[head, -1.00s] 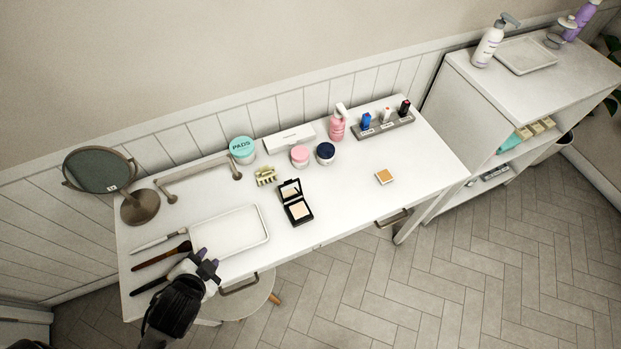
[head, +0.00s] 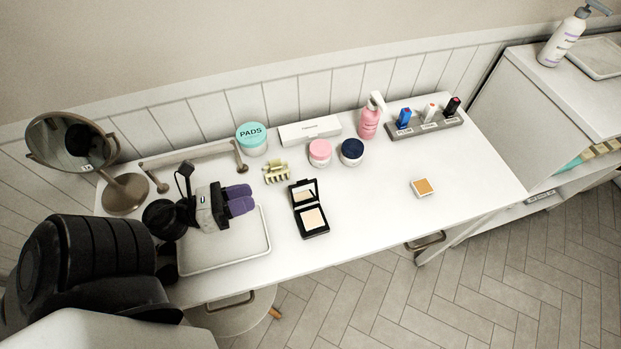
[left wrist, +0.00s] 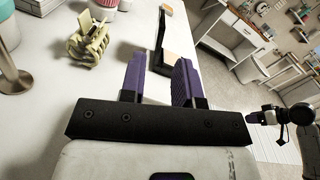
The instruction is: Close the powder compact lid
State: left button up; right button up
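The powder compact (head: 309,211) lies on the white table with its black lid (head: 303,192) raised, the mirror showing inside and pale powder in the base. In the left wrist view the compact (left wrist: 161,38) stands beyond my fingers, its lid seen edge-on and its base partly hidden by a finger. My left gripper (head: 241,199) is above the white tray, left of the compact and apart from it. Its purple fingers (left wrist: 160,78) are spread with nothing between them. My right gripper (left wrist: 268,115) seems to show small at the right of the left wrist view, its fingers unclear.
The white tray (head: 222,262) lies below my left gripper. A claw clip (head: 277,172) sits behind and left of the compact, with pink (head: 320,153) and navy (head: 351,152) jars behind. A round mirror (head: 72,143) stands far left. The table right of the compact is mostly clear.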

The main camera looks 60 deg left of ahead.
aim_at(302, 182)
pick_arm(q)
jog(key=p+x, duration=0.6)
jog(key=x, duration=0.6)
jog(key=shift+r, duration=0.15)
jog(key=shift+w+d+p, duration=0.15)
jog(key=shift+w+p, duration=0.15)
jog(key=shift+w, duration=0.3)
grip_shut()
